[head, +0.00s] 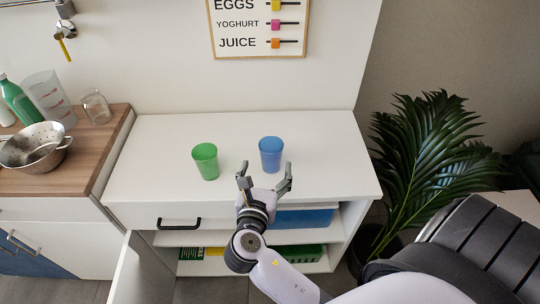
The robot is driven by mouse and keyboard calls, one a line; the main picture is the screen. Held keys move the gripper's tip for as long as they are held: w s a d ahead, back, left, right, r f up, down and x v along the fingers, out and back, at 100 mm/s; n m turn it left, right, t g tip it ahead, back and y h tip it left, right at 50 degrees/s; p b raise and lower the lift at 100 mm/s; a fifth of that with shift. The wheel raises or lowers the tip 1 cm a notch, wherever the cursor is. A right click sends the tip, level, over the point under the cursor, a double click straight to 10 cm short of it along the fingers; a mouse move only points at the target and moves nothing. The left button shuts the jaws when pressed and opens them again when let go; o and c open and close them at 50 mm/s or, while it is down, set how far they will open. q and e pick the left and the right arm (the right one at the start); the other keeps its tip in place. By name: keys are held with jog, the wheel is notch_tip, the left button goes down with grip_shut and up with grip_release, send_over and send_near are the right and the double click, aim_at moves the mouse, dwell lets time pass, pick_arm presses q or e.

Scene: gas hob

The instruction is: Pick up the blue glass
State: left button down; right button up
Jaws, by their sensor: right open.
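A blue glass (271,154) stands upright on the white cabinet top, right of centre. A green glass (205,161) stands to its left, apart from it. My right gripper (264,174) is open, its two fingers spread and pointing toward the blue glass from the near side. The fingertips appear just short of the blue glass, with nothing between them. My left gripper is not in view.
The white cabinet top (150,165) is otherwise clear. Below it a cabinet door (134,272) stands open at the left. A wooden counter with a metal colander (33,150) is at the left, and a plant (425,160) is at the right.

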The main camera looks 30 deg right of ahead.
aim_at(273, 141)
jog(key=x, duration=0.9)
jog(key=shift+w+d+p, duration=0.1)
jog(key=shift+w+p, duration=0.15)
jog(key=shift+p, duration=0.15)
jog(key=shift+r, duration=0.1)
jog(key=c, duration=1.4)
